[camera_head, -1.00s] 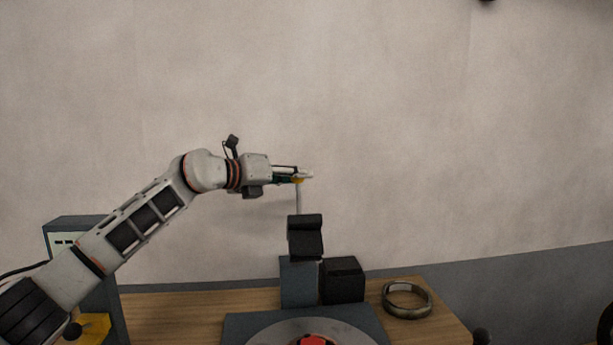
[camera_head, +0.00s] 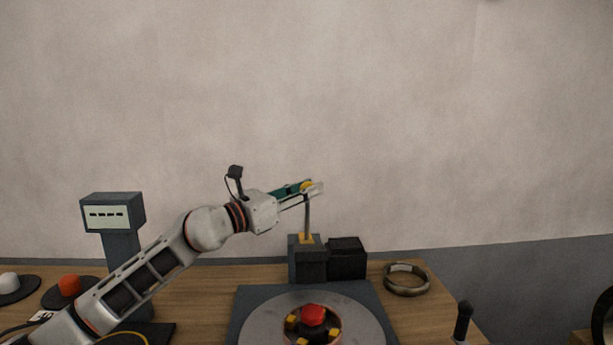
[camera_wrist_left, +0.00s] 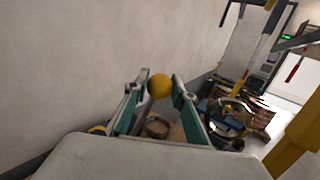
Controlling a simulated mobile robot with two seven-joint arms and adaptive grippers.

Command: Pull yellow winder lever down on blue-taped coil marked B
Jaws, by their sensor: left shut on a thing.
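The yellow lever knob (camera_head: 307,186) tops a thin upright rod above a dark block (camera_head: 308,262) on the winder. My left gripper (camera_head: 313,187) is shut on the knob. The left wrist view shows the yellow ball (camera_wrist_left: 159,86) between the green-padded fingers. The winder has a dark base (camera_head: 262,297) and a round grey plate (camera_head: 265,325). A coil (camera_head: 336,330) with a red centre knob (camera_head: 313,314) and yellow blocks sits on the plate. I cannot make out blue tape or a letter B. My right gripper is out of view.
A black box (camera_head: 347,258) stands beside the winder block, and a metal ring (camera_head: 405,279) lies right of it. A display post (camera_head: 112,212) stands at the left, near an orange knob (camera_head: 70,286). A black handle (camera_head: 462,320) stands at the front right.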

